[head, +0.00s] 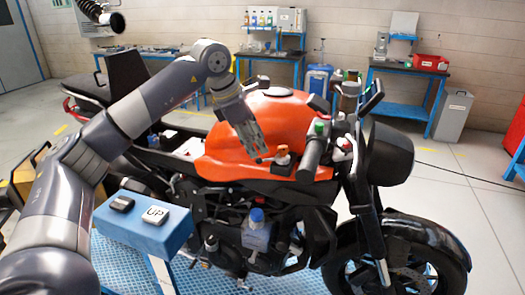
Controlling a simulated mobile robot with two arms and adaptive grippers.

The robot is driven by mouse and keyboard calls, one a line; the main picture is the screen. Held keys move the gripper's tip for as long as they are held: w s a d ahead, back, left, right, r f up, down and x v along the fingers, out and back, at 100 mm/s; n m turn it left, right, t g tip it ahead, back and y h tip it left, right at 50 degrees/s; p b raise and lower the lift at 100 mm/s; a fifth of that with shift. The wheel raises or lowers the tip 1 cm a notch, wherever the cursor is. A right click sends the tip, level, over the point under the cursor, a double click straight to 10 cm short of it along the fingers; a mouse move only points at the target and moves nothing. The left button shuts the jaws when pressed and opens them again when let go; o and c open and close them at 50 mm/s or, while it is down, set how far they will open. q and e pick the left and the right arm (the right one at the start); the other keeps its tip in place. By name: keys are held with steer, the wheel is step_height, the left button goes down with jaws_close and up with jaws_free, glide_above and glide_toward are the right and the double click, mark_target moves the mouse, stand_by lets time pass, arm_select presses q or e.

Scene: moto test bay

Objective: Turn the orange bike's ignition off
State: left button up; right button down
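The orange bike (222,145) stands side-on across the middle of the head view, its front wheel at the lower right. A small orange knob (282,153), which looks like the ignition switch, sits beside the tank near the handlebar grip. Its setting is too small to read. My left gripper (258,156) points down in front of the tank, just left of the knob and seemingly apart from it. Its fingers look close together, but I cannot tell whether they are open or shut. Nothing shows held in it. My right gripper is out of view.
The handlebar grip (313,150) with a green button (319,127) is close right of the knob. A blue box (140,228) with an UP button (155,214) stands at lower left, near my arm. Workbenches and a grey bin (453,116) are behind; floor at right is clear.

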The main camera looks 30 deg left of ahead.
mark_target(262, 160)
arm_select(q)
steer(key=p+x, duration=0.1)
steer(key=x, duration=0.4)
steer(key=shift+w+a+r, duration=0.1)
steer(key=shift+w+a, duration=0.05)
steer(key=shift+w, duration=0.05)
steer(key=shift+w+f, duration=0.15)
steer(key=shift+f, duration=0.35)
steer(key=c, duration=0.7)
steer(key=shift+d, duration=0.2)
jaws_close()
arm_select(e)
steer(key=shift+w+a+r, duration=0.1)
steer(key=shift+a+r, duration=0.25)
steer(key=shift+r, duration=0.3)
